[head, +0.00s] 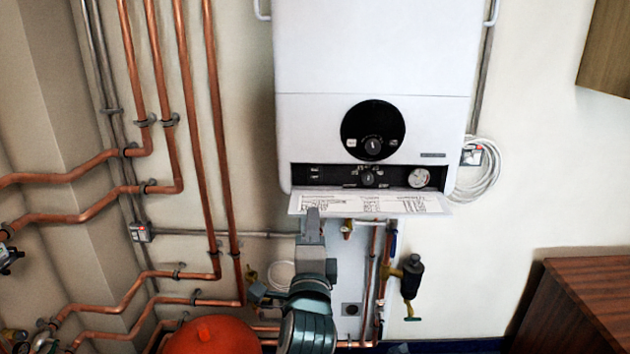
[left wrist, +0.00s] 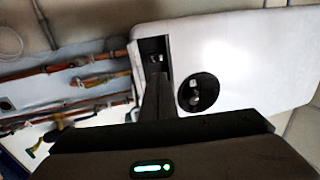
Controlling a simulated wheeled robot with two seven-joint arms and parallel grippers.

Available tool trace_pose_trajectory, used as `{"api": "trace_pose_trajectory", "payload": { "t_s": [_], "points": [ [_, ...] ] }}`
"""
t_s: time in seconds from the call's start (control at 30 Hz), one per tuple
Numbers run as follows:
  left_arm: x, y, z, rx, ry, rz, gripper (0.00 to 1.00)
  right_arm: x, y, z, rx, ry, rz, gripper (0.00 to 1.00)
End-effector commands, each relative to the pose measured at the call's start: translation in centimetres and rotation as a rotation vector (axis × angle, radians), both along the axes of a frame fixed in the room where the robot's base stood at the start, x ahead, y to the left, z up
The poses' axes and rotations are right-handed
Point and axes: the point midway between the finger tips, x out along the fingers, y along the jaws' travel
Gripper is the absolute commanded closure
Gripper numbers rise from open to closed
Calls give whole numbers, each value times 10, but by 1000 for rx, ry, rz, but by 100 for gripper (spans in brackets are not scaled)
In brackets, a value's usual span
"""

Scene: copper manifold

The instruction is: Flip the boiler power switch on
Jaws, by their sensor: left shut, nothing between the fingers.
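The white boiler (head: 375,60) hangs on the wall, with a round black dial (head: 372,130) and a black control strip (head: 335,177) along its lower edge. Small switch-like marks (head: 315,180) sit at the strip's left end; their on or off state is too small to tell. My left gripper (head: 312,212) is shut and empty, pointing up just below the strip's left part, in front of the flap. In the left wrist view, the shut fingers (left wrist: 157,80) overlap the black strip (left wrist: 155,48), beside the round dial (left wrist: 198,93). Contact cannot be told. My right gripper is not in view.
A printed white flap (head: 400,203) juts out below the strip. Copper pipes (head: 195,120) run down the left wall. A red vessel (head: 212,335) stands below. A wall switch box with coiled cable (head: 480,165) is right of the boiler. A wooden cabinet (head: 590,285) stands lower right.

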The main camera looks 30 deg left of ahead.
Motion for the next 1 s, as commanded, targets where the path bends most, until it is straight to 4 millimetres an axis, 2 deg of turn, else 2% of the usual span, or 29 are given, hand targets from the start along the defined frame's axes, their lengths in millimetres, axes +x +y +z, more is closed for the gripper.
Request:
{"api": "trace_pose_trajectory", "payload": {
  "t_s": [0.27, 0.47, 0.67, 1.0],
  "points": [
    [1, 1, 0, -1, 0, -1, 100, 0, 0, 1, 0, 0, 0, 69],
    [11, 6, 4, -1, 0, -1, 100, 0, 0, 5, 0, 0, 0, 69],
    [33, 20, 10, -1, 1, 0, 100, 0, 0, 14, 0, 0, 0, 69],
    [83, 51, 21, -2, 2, -1, 100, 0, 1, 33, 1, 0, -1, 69]
  ]
}}
